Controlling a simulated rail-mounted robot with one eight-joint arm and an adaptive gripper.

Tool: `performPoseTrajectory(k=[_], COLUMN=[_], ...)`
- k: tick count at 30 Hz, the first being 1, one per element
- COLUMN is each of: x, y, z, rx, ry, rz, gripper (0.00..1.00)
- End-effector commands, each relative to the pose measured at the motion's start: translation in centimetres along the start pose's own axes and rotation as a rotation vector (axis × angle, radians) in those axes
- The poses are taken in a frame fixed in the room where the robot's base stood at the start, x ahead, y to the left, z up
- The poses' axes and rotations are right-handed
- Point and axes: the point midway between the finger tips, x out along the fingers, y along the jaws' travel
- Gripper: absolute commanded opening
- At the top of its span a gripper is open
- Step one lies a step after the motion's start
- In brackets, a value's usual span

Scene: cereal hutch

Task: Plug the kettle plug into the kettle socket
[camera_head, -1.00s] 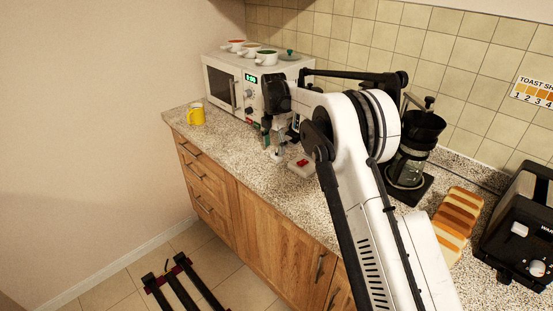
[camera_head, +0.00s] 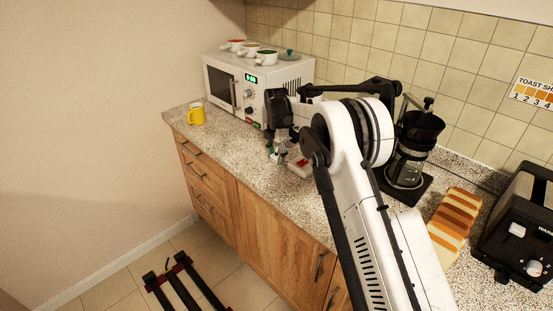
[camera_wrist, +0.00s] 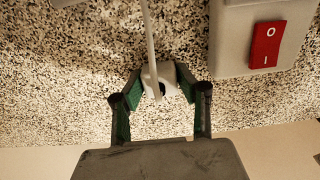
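My gripper (camera_head: 279,152) is over the counter in front of the microwave. In the wrist view its green-padded fingers (camera_wrist: 160,82) are closed against both sides of a small white plug (camera_wrist: 160,76). A pale cord (camera_wrist: 150,35) runs from the plug toward the top of the picture. A light grey block with a red rocker switch (camera_wrist: 262,40), which looks like the socket, is to the right of the plug and apart from it. This block (camera_head: 300,166) also shows beside the gripper in the head view, partly hidden. No socket holes can be made out.
The microwave (camera_head: 250,88) with several cups on top stands behind the gripper. A yellow mug (camera_head: 196,115) is at the counter's left end. A coffee maker (camera_head: 412,150), bread slices (camera_head: 455,220) and a toaster (camera_head: 520,225) stand to the right. The front left counter is clear.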

Motion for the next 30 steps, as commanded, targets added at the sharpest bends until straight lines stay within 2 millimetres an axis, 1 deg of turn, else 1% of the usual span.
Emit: performPoseTrajectory(k=[1, 3, 10, 14, 17, 20, 22, 24, 30], x=[0.0, 0.0, -0.1, -0.5, -1.4, -2.9, -4.3, -5.0, -7.6], y=[0.0, 0.0, 0.0, 0.0, 0.0, 0.0, 0.0, 0.0, -0.2], z=[0.0, 0.0, 0.0, 0.0, 0.0, 0.0, 0.0, -1.8, -6.2], rx=[0.000, 0.000, 0.000, 0.000, 0.000, 0.000, 0.000, -0.002, -0.003], ry=[0.000, 0.000, 0.000, 0.000, 0.000, 0.000, 0.000, 0.000, 0.000], rz=[0.000, 0.000, 0.000, 0.000, 0.000, 0.000, 0.000, 0.000, 0.000], gripper=[0.15, 0.08, 0.08, 0.08, 0.08, 0.08, 0.08, 0.08, 0.08])
